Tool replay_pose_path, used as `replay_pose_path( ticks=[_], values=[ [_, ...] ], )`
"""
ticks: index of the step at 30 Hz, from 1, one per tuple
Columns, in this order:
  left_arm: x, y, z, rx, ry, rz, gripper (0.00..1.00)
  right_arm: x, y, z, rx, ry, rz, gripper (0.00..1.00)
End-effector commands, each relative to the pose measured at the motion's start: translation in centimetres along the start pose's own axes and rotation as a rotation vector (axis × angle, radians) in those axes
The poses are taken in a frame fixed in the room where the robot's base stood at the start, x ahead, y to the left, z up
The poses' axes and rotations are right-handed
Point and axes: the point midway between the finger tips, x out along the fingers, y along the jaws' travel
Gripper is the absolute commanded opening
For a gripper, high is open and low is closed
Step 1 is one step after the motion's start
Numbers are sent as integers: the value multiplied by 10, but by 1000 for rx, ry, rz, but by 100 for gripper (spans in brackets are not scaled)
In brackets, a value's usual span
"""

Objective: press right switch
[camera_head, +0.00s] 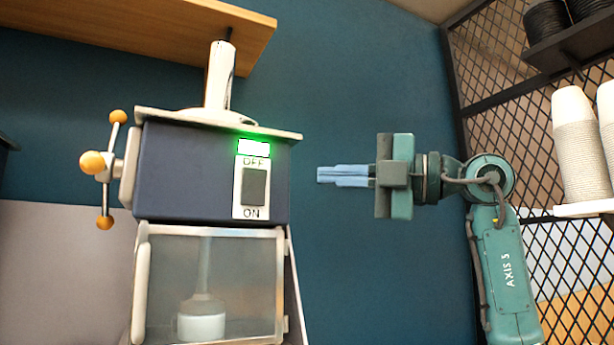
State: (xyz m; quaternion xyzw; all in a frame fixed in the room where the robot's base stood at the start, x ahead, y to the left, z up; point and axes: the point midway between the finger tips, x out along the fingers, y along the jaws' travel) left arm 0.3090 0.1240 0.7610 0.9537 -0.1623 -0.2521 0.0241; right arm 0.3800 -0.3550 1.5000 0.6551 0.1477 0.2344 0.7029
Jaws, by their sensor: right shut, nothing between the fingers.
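The switch (254,187) is a dark rocker on a white plate marked OFF above and ON below. It sits on the right part of the front of a dark blue machine (185,172). A green light (254,147) glows just above the switch plate. My right gripper (320,174) is to the right of the machine, at about the height of the switch, with its fingers pointing left. Its blue fingers are together and empty, and in the picture a gap separates them from the machine's side. My left gripper is not in view.
A handle with orange knobs (93,162) sticks out on the machine's left. A clear-fronted chamber (210,285) lies below. A wooden shelf (150,28) hangs above. A black mesh rack (500,75) with stacked white cups (578,145) stands at the right.

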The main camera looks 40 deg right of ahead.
Motion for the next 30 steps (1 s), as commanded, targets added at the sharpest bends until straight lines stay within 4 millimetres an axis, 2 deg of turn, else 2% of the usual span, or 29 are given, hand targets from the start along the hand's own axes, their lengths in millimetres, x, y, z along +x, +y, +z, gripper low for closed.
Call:
replay_pose_path(
  ticks=[13, 21, 30],
  values=[
    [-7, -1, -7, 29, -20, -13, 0, 92, 2, -1, 1, 5, -2, 0],
    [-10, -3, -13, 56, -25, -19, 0, 115, 1, 24, 2, 1, -1, 0],
    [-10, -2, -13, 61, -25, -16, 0, 118, -1, 28, -1, 1, -2, 0]
  ],
)
